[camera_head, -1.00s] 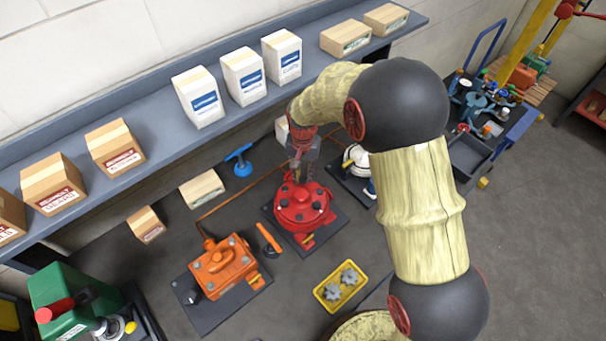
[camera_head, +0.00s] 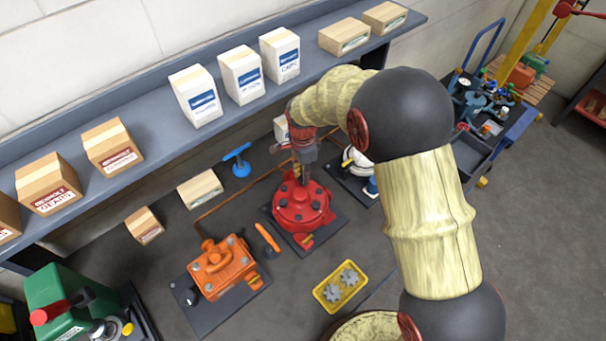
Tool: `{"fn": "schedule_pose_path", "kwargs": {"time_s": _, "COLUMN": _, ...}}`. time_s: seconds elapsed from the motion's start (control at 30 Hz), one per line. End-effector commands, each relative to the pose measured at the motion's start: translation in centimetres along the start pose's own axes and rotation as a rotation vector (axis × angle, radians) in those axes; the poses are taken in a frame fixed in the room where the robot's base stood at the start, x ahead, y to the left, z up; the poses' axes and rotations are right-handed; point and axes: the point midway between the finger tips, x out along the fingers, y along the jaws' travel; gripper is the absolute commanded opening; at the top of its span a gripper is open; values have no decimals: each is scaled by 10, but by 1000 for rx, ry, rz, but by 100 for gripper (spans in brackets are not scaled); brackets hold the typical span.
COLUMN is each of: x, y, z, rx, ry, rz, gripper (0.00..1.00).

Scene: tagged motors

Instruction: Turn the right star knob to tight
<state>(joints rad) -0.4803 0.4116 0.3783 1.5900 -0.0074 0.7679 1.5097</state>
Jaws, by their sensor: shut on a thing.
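The red motor (camera_head: 301,207) stands on a dark base plate in the middle of the work surface, with several dark round parts on its top. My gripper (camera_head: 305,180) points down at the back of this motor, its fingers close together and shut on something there. The fingers and wrist cover the gripped part, so its star shape and any tight mark cannot be made out; by its place it seems to be the right star knob.
An orange motor (camera_head: 222,265) stands left, with an orange handle (camera_head: 267,238) beside it. A yellow tray (camera_head: 341,287) with grey gears lies in front. A white motor (camera_head: 356,163) is close right. A blue T-shaped tool (camera_head: 238,161) and the boxed shelf (camera_head: 153,110) are behind.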

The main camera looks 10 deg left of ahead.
Motion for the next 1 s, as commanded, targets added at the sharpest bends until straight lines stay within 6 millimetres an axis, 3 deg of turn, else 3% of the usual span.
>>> {"fn": "schedule_pose_path", "kwargs": {"time_s": 1.0, "x": -6, "y": -1, "z": 2, "rx": 965, "ry": -5, "rz": -8, "gripper": 0}}
